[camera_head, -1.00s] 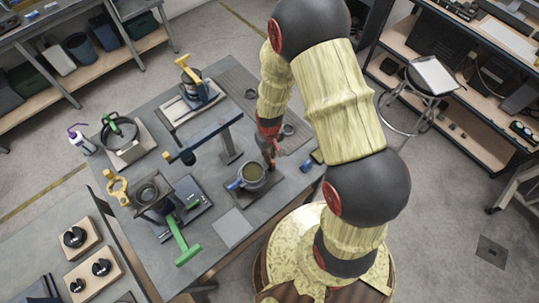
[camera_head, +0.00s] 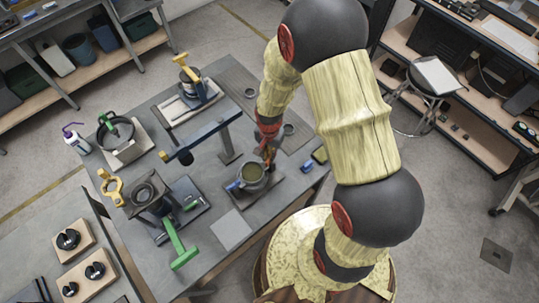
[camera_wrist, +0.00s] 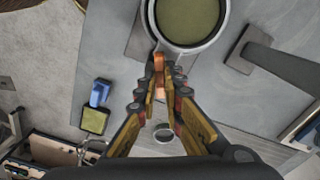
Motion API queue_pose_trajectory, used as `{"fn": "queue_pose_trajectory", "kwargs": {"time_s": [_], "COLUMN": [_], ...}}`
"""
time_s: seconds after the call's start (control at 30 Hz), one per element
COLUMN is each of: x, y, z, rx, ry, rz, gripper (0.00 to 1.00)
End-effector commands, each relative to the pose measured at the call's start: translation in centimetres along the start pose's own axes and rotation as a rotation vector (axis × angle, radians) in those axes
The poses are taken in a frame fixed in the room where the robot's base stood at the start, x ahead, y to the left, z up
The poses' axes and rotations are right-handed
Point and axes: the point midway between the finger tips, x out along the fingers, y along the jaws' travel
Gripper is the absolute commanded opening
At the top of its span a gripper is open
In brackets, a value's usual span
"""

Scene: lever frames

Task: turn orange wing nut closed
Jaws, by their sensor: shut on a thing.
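The grey pot (camera_head: 268,183) with an olive-green inside stands on a dark plate on the workbench, and it shows at the top of the wrist view (camera_wrist: 212,42). An orange piece that looks like the wing nut (camera_wrist: 158,62) is at the pot's near rim in the wrist view. My gripper (camera_wrist: 162,76) has its fingertips brought together at this orange piece, shut on it. In the head view my gripper (camera_head: 266,154) is just behind the pot's rim, and its fingers largely hide the nut. The nut's turn angle cannot be read.
A dark blue lever (camera_head: 205,138) on a post stands left of the pot, and a green-handled lever (camera_head: 178,243) is nearer the front. A blue-and-yellow item (camera_head: 320,156) lies to the right. A flat grey plate (camera_head: 231,229) lies in front of the pot.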

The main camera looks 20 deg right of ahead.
Motion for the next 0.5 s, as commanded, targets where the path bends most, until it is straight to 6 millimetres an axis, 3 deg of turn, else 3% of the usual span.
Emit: {"fn": "queue_pose_trajectory", "kwargs": {"time_s": [0.5], "x": [0.03], "y": [-0.03], "z": [-0.02], "rx": [0.374], "ry": [0.001], "rz": [-0.001], "gripper": [0.00]}}
